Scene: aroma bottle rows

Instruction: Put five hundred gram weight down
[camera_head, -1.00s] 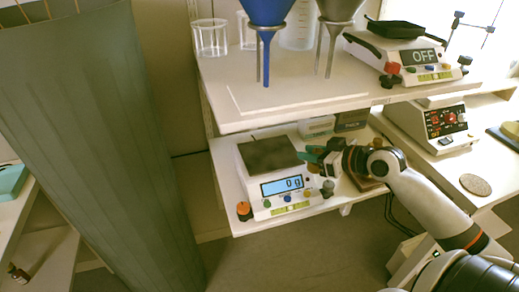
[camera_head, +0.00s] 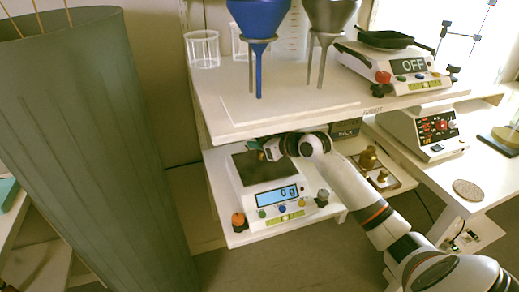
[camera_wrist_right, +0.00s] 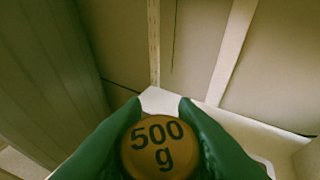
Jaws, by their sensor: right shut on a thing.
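The five hundred gram weight (camera_wrist_right: 160,158) is a brass disc marked "500 g" in the right wrist view. The green fingers of my right gripper (camera_wrist_right: 160,122) are shut on its two sides. In the head view my right gripper (camera_head: 258,150) is over the back of the dark pan (camera_head: 248,172) of the lower scale (camera_head: 282,198). The display of this scale reads 0 g. The weight is too hidden to make out in the head view, and I cannot tell its gap to the pan. My left gripper is not in view.
An upper shelf (camera_head: 290,122) with funnels and a second scale (camera_head: 405,70) reading OFF hangs close above my right arm. Brass weights (camera_head: 368,158) stand on a wooden tray right of the lower scale. A grey-green cylinder (camera_head: 90,150) stands at the left.

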